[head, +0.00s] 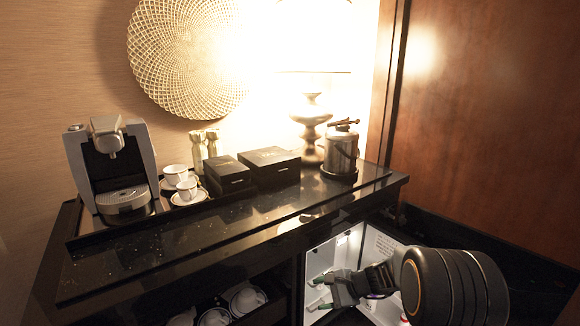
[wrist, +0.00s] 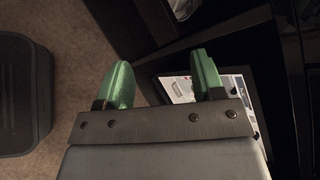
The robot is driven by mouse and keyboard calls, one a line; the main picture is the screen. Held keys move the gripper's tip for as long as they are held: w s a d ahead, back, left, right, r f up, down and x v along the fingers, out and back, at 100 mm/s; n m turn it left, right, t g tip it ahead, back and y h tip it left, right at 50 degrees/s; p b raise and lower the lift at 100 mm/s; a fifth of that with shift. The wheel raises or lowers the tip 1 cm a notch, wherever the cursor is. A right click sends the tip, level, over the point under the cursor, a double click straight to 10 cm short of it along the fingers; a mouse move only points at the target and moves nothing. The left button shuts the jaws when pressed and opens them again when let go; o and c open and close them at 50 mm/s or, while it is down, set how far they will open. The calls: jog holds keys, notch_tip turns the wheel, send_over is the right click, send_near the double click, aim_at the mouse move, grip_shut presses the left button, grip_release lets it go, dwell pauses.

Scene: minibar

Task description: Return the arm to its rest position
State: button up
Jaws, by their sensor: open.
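My gripper (head: 318,293) is at the lower middle of the head view, in front of the open, lit fridge (head: 348,243) under the counter. Its two green fingers are apart with nothing between them. In the wrist view my gripper (wrist: 160,85) also shows its green fingertips spread and empty. Beyond them are brown carpet, a dark cabinet edge and a small part of the bright fridge inside. My arm comes in from the lower right of the head view and hides part of the fridge.
A black counter (head: 200,245) holds a coffee machine (head: 112,165), cups, black boxes (head: 270,165), a lamp (head: 311,125) and an ice bucket (head: 341,150). Several white cups (head: 247,299) sit on the shelf left of the fridge. A wooden panel (head: 490,120) stands at right. Carpet (wrist: 75,45) is open floor.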

jog(key=s+d+r+n+h+p, duration=0.3)
jog(key=s+r+n+h+p, duration=0.2)
jog(key=s+r, duration=0.6)
jog(key=s+d+r+n+h+p, duration=0.3)
jog(key=s+r+n+h+p, duration=0.2)
jog(key=r, duration=1.2)
jog(key=s+n+p, duration=0.3)
jog(key=s+p, duration=0.2)
jog(key=shift+s+d+r, duration=0.15)
jog(key=shift+s+d, duration=0.25)
